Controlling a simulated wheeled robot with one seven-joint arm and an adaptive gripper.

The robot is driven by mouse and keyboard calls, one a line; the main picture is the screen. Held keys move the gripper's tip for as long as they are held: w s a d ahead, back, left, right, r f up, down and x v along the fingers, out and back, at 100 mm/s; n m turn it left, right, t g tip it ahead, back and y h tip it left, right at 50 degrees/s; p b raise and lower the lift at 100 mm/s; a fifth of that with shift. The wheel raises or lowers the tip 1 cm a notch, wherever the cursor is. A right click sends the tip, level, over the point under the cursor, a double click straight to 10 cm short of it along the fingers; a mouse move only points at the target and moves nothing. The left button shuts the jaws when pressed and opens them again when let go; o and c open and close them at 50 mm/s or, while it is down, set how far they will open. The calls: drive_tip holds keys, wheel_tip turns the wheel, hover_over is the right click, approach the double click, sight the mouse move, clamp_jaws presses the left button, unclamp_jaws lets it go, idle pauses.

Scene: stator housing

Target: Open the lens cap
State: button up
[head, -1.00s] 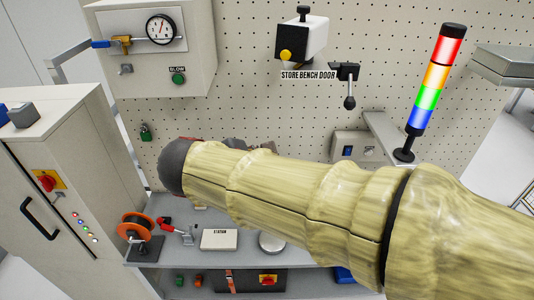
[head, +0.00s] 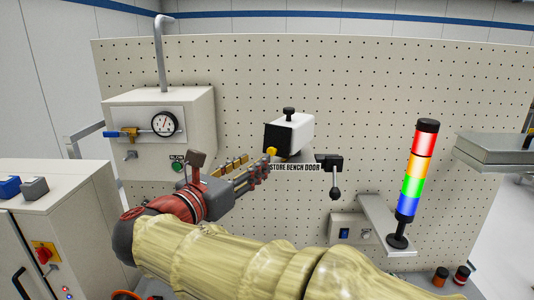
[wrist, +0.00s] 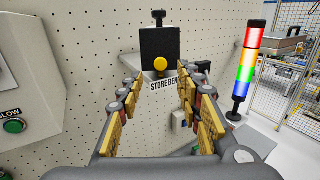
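A white box with a black front (head: 284,136), like a small camera housing, is mounted on the pegboard above a "STORE BENCH DOOR" label. A yellow knob (head: 271,152) sits low on the black front, which looks like the lens cap and appears closed. In the wrist view the black front (wrist: 159,44) and yellow knob (wrist: 160,63) face me, upper middle, between and beyond the fingers. My gripper (head: 262,167) is just left of and below the knob in the head view. In the wrist view my gripper (wrist: 158,82) is open, its fingers apart and empty. No contact is visible.
A black lever handle (head: 335,180) hangs right of the label. A lit signal tower (head: 422,170) stands further right. A gauge box (head: 160,125) with a green button (head: 178,166) is at left. The pegboard (head: 350,100) is bare above the housing.

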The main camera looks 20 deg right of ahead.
sight(270, 152)
drive_tip(key=p+x, duration=0.1)
drive_tip(key=x, duration=0.6)
drive_tip(key=shift+w+d, duration=0.2)
clamp_jaws()
idle(0.4)
idle(0.4)
